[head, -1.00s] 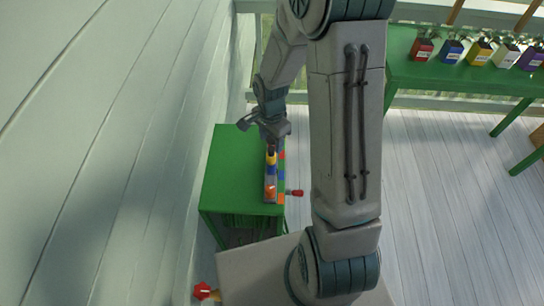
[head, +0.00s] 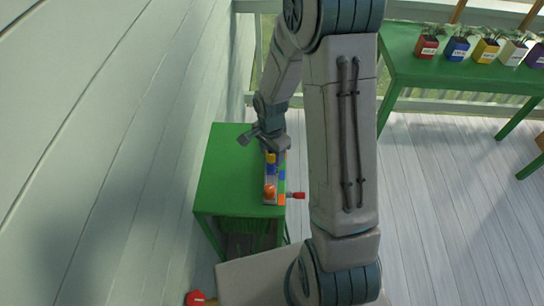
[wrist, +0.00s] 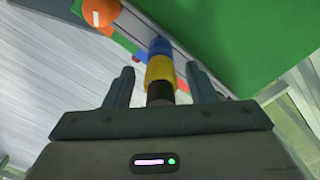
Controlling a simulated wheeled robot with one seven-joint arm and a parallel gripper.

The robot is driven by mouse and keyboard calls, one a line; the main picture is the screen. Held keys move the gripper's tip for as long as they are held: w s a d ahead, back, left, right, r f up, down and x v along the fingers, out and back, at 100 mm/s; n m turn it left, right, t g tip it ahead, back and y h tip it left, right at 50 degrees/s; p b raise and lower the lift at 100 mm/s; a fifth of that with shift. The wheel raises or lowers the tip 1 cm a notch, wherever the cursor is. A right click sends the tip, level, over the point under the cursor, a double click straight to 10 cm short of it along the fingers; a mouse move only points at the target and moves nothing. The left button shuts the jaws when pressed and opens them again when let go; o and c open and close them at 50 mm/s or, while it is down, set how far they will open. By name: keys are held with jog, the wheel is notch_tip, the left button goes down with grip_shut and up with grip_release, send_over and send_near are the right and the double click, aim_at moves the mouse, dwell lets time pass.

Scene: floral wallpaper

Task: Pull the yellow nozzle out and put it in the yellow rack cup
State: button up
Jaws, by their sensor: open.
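The yellow nozzle (wrist: 160,70) shows in the wrist view between a blue piece (wrist: 160,47) and a dark brown piece (wrist: 160,92). My gripper (wrist: 160,74) is open, with one finger on each side of the yellow and brown pieces and gaps visible between. In the head view my gripper (head: 269,143) is low over the far end of the narrow rack (head: 270,200) on a green table (head: 225,180). Part of the rack is hidden under my gripper. I cannot make out a yellow rack cup.
An orange round piece (head: 269,190) is at the rack's near end, and a red-tipped part (head: 298,195) sticks out to the right. A pale wall (head: 110,150) runs along the left. A green table with labelled plant pots, including a yellow one (head: 485,51), stands back right.

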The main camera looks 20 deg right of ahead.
jog(key=c, duration=1)
jog(key=shift+c, duration=0.2)
jog(key=shift+w+r, duration=0.1)
jog(key=shift+r, duration=0.15)
jog(key=shift+r+p, duration=1.3)
jog(key=shift+r, duration=0.6)
